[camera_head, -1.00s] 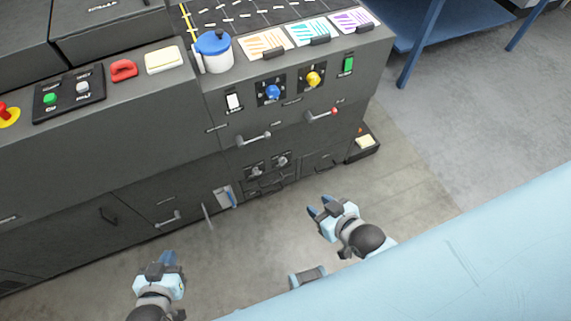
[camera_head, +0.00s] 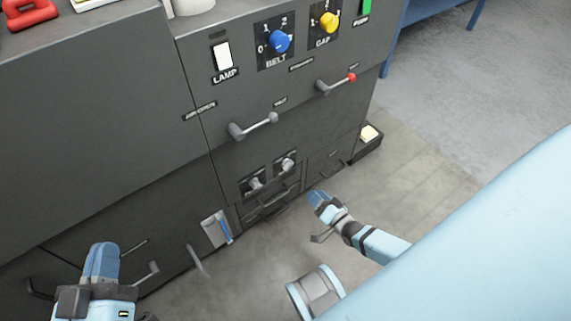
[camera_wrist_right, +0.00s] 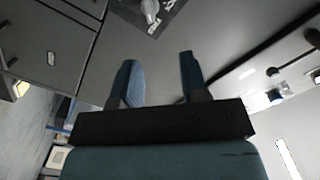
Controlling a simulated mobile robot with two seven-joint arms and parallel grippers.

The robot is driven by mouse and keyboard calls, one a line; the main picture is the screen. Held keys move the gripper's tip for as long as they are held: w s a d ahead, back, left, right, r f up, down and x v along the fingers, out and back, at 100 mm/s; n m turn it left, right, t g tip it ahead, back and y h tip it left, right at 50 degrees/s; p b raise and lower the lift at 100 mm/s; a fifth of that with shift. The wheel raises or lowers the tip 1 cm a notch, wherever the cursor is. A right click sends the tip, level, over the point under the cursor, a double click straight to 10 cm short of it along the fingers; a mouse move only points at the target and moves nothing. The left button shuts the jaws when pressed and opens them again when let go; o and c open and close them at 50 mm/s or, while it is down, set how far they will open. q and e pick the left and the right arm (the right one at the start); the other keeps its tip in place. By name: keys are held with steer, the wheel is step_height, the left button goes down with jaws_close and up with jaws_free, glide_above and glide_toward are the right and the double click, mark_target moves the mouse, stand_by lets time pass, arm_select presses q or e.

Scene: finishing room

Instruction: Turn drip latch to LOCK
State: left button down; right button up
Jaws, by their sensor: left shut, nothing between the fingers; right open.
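Two small grey turn-knobs sit low on the dark machine front in the head view, a left one (camera_head: 256,184) and a right one (camera_head: 287,164). Their labels are too small to read, so I cannot tell which is the drip latch or how it is set. My right gripper (camera_head: 318,197) is open, just right of and below these knobs, apart from them. The right wrist view shows its two blue fingers (camera_wrist_right: 158,82) spread and empty, with a grey knob (camera_wrist_right: 150,10) on a dark plate beyond them. My left gripper (camera_head: 103,262) is shut and empty at lower left.
Two lever handles, grey-tipped (camera_head: 252,127) and red-tipped (camera_head: 337,84), stick out above the knobs. The BELT knob (camera_head: 279,41), GAP knob (camera_head: 329,21) and LAMP switch (camera_head: 223,56) are higher. Drawer handles lie below. A small box (camera_head: 368,140) stands right of the machine; floor beyond is clear.

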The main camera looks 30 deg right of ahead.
mark_target(288, 165)
arm_select(q)
step_height(288, 165, down, 7)
steer(key=g+b, duration=0.2)
steer(key=b, duration=0.2)
steer(key=shift+w+d+r+m+b, duration=0.2)
steer(key=shift+d+m+b, duration=0.1)
steer(key=shift+m+b, duration=0.1)
arm_select(e)
steer(key=w+f, duration=0.1)
steer(key=w, duration=1.3)
steer(key=shift+w+f+h, duration=0.25)
steer(key=shift+w+h, duration=0.05)
steer(key=shift+w, duration=0.1)
jaws_close()
